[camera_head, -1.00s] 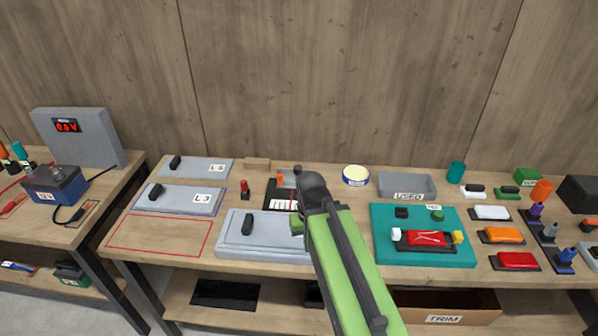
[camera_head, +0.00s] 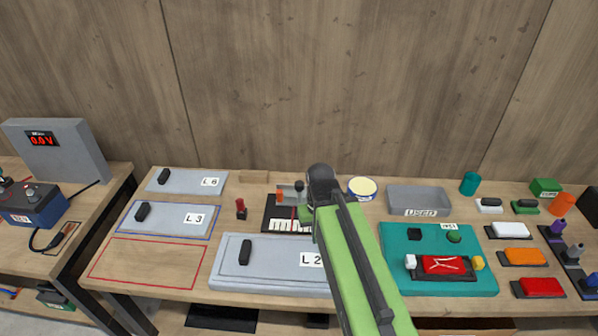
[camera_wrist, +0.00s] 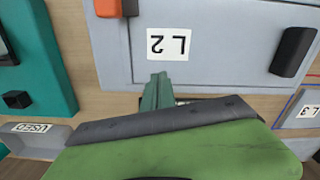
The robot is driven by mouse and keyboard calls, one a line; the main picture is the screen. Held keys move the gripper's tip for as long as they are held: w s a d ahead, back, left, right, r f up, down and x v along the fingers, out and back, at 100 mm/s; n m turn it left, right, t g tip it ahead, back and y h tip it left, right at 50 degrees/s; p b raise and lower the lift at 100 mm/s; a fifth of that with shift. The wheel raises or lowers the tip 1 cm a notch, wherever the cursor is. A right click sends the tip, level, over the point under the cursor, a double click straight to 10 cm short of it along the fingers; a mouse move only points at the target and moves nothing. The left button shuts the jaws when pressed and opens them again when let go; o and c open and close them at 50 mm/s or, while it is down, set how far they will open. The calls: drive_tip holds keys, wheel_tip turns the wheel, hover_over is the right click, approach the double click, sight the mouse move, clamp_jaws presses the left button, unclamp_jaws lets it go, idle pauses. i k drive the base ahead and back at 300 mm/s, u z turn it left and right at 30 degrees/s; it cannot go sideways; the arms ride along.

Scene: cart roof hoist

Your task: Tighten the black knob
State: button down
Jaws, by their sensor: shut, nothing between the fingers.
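A dark round knob (camera_head: 299,186) stands on a black plate (camera_head: 279,213) with a white scale and an orange piece, behind the grey L2 panel. A small black block-like knob (camera_head: 414,234) sits on the teal tray (camera_head: 393,262); I cannot tell which one the task names. My gripper (camera_wrist: 158,78) is shut and empty, its green fingers over the rear edge of the L2 panel (camera_wrist: 215,70) in the wrist view. In the head view my dark wrist is just right of the round knob and hides most of the fingers. The plate is mostly hidden in the wrist view.
Grey panels L3 (camera_head: 168,219) and L6 (camera_head: 187,181) lie at left, with a small red post (camera_head: 241,209) beside them. The red-outlined area (camera_head: 147,262) is bare.

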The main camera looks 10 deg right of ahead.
sight(299, 185)
drive_tip(key=z, duration=1.4)
drive_tip(key=k, duration=1.6)
drive_tip(key=u, duration=0.85)
drive_tip(key=i, duration=1.65)
drive_tip(key=u, duration=0.05)
